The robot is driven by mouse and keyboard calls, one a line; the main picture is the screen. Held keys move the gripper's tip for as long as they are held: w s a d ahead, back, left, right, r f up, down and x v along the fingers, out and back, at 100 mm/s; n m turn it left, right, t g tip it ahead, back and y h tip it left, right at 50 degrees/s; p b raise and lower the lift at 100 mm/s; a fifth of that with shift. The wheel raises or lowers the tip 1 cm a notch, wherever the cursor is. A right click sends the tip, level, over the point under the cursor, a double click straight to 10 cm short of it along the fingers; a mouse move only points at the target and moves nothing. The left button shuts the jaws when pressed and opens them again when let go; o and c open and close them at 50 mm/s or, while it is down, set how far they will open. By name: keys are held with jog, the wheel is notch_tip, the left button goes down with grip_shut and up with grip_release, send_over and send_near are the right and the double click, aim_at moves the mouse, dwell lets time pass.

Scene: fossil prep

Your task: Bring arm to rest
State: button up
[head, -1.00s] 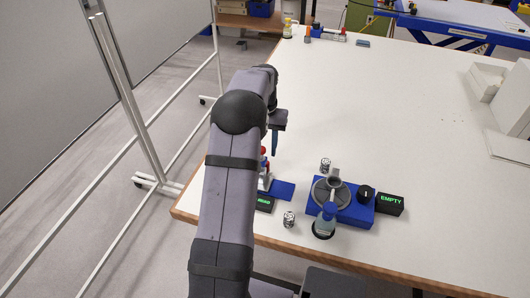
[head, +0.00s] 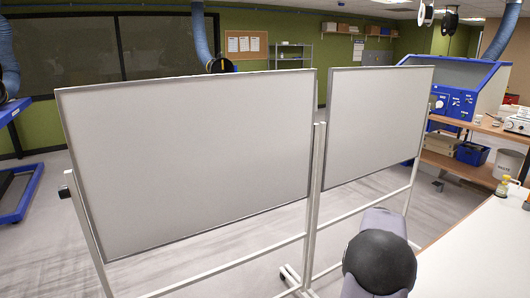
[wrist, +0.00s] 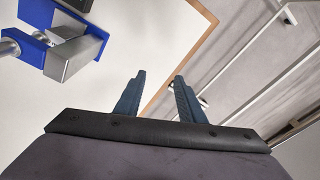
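My gripper (wrist: 158,97) shows in the wrist view with its two dark blue fingers apart and nothing between them. It hangs above the white table (wrist: 130,55), near the wooden edge. In the head view only a rounded dark joint of my arm shows at the bottom, beside the table (head: 475,255); the gripper itself is out of that view.
A blue and grey device (wrist: 70,40) is at the upper left of the wrist view. Two wheeled whiteboards (head: 190,160) stand left of the table in the head view. A small yellow-topped bottle (head: 503,185) stands at the table's far end.

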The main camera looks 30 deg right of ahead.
jog(key=w+a+r+n+p, duration=0.1)
jog(key=w+a+n, duration=0.15)
jog(key=a, duration=0.95)
jog(key=w+a+r+n, duration=0.15)
jog(key=a+n, duration=0.25)
jog(key=a, duration=0.8)
jog(key=s+a+f+n, duration=0.1)
jog(key=s+a+n, duration=0.2)
jog(key=a, duration=0.5)
jog(key=s+a+f+n+y+p, duration=0.1)
jog(key=s+a+n, duration=0.2)
jog(key=s+a, duration=0.3)
jog(key=a, duration=0.2)
jog(key=shift+s+a+f+g, duration=0.15)
jog(key=shift+s+a+g, duration=0.15)
jog(key=shift+g, duration=0.1)
